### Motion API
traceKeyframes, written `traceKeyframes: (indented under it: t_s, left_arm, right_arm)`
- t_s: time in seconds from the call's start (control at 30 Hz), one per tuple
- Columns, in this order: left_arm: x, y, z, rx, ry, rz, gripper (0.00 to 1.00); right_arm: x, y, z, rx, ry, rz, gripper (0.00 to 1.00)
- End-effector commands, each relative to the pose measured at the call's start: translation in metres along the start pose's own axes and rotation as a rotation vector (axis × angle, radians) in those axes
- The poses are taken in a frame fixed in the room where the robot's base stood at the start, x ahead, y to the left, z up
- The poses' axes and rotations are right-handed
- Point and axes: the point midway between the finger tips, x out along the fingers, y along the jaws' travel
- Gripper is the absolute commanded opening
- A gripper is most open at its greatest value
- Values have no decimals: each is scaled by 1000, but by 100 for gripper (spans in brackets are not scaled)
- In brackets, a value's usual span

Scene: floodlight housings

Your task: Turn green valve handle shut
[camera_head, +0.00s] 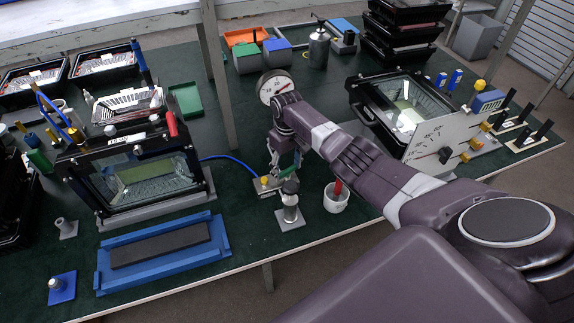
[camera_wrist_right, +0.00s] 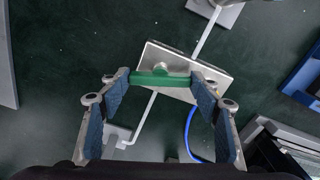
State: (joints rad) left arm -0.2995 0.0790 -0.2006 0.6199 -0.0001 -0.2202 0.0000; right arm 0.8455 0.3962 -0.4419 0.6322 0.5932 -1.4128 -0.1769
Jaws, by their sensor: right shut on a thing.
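The green valve handle (camera_wrist_right: 155,79) is a short bar on a pale metal plate (camera_wrist_right: 205,75) in the right wrist view. My right gripper (camera_wrist_right: 160,86) is shut on the handle, with one finger at each end of the bar. In the head view my right gripper (camera_head: 284,160) reaches down onto the valve beside a blue hose, and its fingers and wrist hide most of the handle. My left gripper is in neither view.
A round gauge (camera_head: 275,86) stands behind my right wrist. A grey fitting on a plate (camera_head: 290,214) and a white cup (camera_head: 336,198) stand close in front. A black-framed floodlight housing (camera_head: 140,175) is to the left, a blue tray (camera_head: 220,240) before it.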

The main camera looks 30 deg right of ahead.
Motion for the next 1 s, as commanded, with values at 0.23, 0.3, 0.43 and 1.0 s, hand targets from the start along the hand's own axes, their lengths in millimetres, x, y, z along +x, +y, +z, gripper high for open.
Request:
traceKeyframes:
  t_s: [0.23,0.3,0.43,1.0]
  left_arm:
    - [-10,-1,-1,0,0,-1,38]
    - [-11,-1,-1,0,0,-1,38]
    - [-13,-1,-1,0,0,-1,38]
    - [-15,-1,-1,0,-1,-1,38]
  right_arm:
    - [-3,1,-2,184,4,1,33]
    - [-3,0,-2,224,4,1,34]
    - [-3,1,-2,282,4,2,33]
    - [-2,2,-2,351,8,3,34]
